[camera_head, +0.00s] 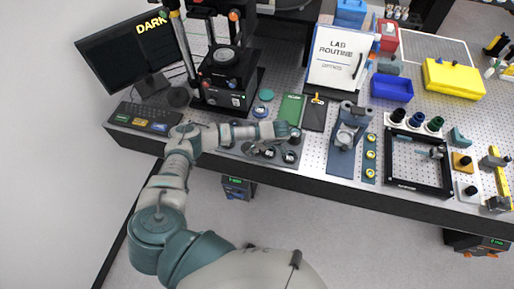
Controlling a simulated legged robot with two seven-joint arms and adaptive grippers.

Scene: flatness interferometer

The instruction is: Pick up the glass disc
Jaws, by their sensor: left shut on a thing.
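My left arm reaches in from the lower left, and its gripper (291,132) is over the right end of a grey tray (226,148) at the bench's front edge. The tray holds several small round dark-rimmed pieces (268,152). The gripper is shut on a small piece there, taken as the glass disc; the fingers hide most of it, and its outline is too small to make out. I cannot tell whether it is clear of the tray. My right gripper is not in view.
A green notebook (290,108) lies just behind the gripper. A blue-grey fixture (345,140) stands to its right, then a black-framed tray (418,187).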

